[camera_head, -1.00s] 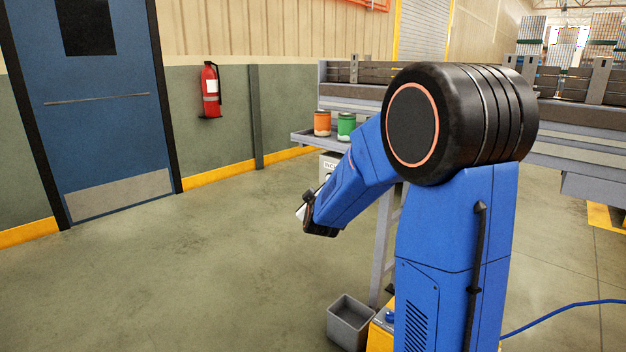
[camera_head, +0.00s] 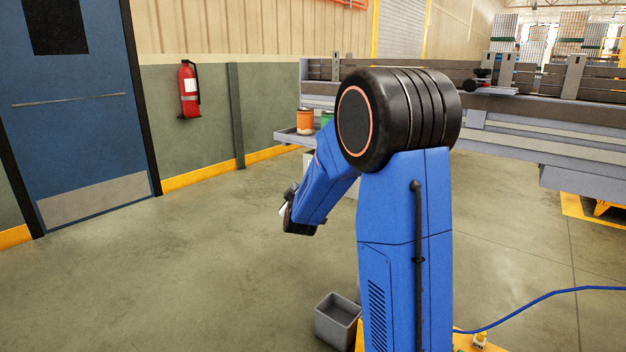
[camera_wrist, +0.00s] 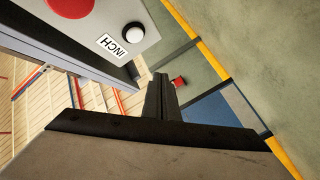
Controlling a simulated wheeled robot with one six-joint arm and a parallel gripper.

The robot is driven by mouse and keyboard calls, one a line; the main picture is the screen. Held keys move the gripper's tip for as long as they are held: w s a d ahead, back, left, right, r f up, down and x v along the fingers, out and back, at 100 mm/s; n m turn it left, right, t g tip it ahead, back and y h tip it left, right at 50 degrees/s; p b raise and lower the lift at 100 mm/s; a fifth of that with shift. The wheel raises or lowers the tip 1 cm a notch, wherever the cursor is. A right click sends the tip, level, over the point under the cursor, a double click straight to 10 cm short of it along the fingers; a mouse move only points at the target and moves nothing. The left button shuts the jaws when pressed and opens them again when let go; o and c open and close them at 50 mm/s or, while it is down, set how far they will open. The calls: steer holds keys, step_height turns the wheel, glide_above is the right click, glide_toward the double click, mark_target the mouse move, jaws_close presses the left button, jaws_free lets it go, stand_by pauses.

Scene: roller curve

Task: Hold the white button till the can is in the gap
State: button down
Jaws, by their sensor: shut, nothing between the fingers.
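The white button (camera_wrist: 132,31) sits on a grey control box (camera_wrist: 112,12) above a label reading INCH, in the wrist view. My gripper (camera_wrist: 160,90) is shut and empty below and right of it, apart from the button as far as I can see. In the head view the gripper end (camera_head: 288,212) is low at left, mostly hidden by my arm. An orange can (camera_head: 305,121) and a green can (camera_head: 327,117) stand on a side shelf (camera_head: 290,136); my arm partly covers the green one. I cannot make out which gap is meant.
A red button (camera_wrist: 70,6) is beside the white one. A conveyor (camera_head: 530,115) with upright brackets (camera_head: 574,76) runs behind my arm, with a small black fixture (camera_head: 484,80) on it. A grey bin (camera_head: 337,320) stands on the floor. Floor at left is clear.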

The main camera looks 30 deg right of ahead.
steer(key=w+d, duration=0.2)
steer(key=d, duration=0.4)
steer(key=shift+w+d, duration=0.2)
steer(key=shift+d, duration=0.15)
steer(key=shift+d, duration=0.15)
stand_by(1.8)
steer(key=shift+w+d, duration=0.15)
steer(key=shift+d, duration=0.05)
